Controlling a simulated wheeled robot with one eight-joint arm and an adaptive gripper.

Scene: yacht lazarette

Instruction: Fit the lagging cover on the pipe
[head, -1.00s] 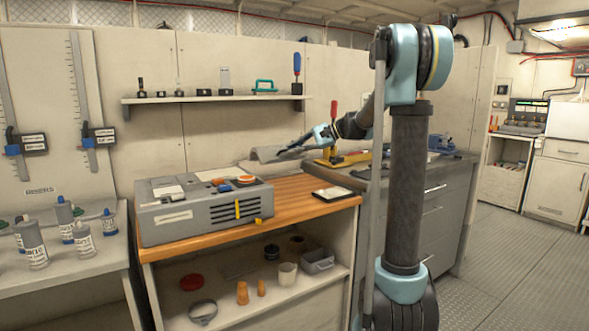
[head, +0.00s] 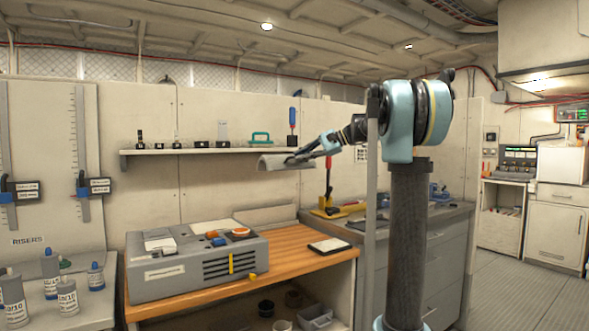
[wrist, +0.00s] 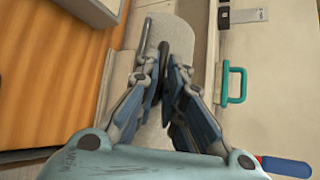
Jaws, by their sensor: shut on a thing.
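The lagging cover (head: 280,163) appears as a grey, curved shell in the head view. It is held up in the air above the wooden bench, just below the wall shelf's right end. My gripper (head: 301,157) is shut on its right side. In the wrist view the pale cover (wrist: 180,35) lies beyond the fingers of my gripper (wrist: 155,55), which close on its near part and hide some of it. I cannot pick out with certainty which pipe the cover belongs to.
A grey slatted box (head: 195,265) stands on the wooden bench (head: 290,250). The wall shelf (head: 195,151) holds small tools and a teal handle (head: 260,138). A red-handled tool on a yellow base (head: 330,208) stands right of the bench. Bottles (head: 67,297) stand at lower left.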

